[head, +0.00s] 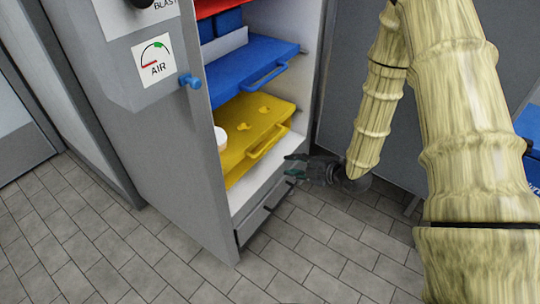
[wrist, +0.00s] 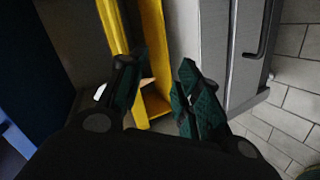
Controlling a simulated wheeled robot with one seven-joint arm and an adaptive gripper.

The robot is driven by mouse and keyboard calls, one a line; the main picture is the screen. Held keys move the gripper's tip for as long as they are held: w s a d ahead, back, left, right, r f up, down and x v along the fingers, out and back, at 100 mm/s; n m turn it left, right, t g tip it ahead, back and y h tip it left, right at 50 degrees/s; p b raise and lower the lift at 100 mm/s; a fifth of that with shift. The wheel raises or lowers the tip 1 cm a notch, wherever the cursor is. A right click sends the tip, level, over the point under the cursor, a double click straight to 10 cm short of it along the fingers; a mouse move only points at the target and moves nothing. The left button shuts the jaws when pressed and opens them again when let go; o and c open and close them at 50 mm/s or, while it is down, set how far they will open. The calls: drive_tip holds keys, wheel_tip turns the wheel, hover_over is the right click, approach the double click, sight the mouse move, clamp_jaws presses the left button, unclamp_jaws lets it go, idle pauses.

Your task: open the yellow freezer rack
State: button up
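The yellow freezer rack (head: 255,125) sits inside the open grey cabinet, below a blue rack (head: 250,70). It has a handle (head: 268,143) along its front edge and a few yellow pieces on top. My gripper (head: 291,169) is just in front of and a little below the yellow rack's front, to the right of the handle. In the wrist view my gripper (wrist: 160,85) has its two green-padded fingers spread apart, with part of the yellow rack (wrist: 152,50) showing behind and between them. I cannot tell whether a finger touches the rack.
A white round item (head: 221,137) is at the yellow rack's left side. A white surface (head: 262,187) and a grey drawer (head: 265,212) lie below the rack. Tiled floor (head: 310,250) is clear in front.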

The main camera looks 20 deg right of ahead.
sight(271, 141)
drive_tip(key=w+d+r+n+t+y+b, duration=0.1)
drive_tip(key=w+d+r+n+y+b, duration=0.1)
drive_tip(key=w+r+n+y+b, duration=0.3)
drive_tip(key=w+a+f, duration=0.1)
drive_tip(key=w+a, duration=0.1)
drive_tip(key=w+a+f+h, duration=0.1)
drive_tip(key=w+a, duration=0.1)
drive_tip(key=w+a+f+n+h, duration=0.1)
drive_tip(key=w+a, duration=0.1)
drive_tip(key=shift+w+a+f+b, duration=0.3)
drive_tip(key=shift+a+f+b, duration=0.05)
drive_tip(key=shift+a+b, duration=0.05)
clamp_jaws()
